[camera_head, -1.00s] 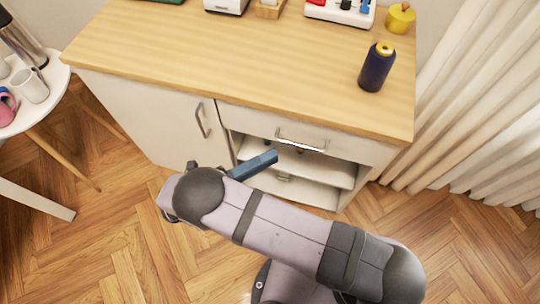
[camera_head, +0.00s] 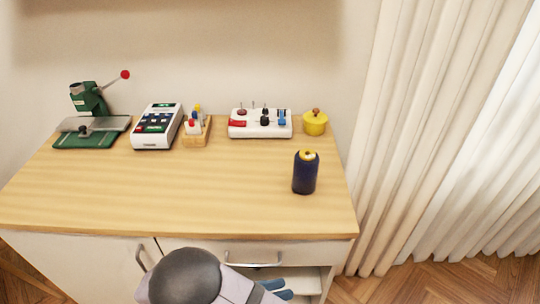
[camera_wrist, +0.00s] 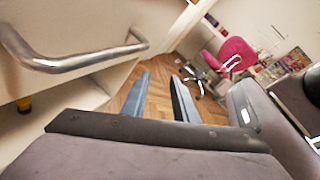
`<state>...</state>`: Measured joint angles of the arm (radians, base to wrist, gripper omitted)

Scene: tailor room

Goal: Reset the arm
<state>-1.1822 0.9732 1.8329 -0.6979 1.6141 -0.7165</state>
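My gripper (camera_wrist: 160,82) shows in the wrist view with its two blue-grey fingers apart and nothing between them. In the head view its fingers (camera_head: 277,289) are low in the picture, by the cabinet's open shelf compartment, partly hidden behind my arm. My arm's dark rounded joint (camera_head: 187,276) stands in front of the cabinet. A metal handle (camera_wrist: 80,58) on a white cabinet front is close at the left of the wrist view.
Curtains (camera_head: 430,130) hang at right. A pink chair (camera_wrist: 236,52) stands across the floor.

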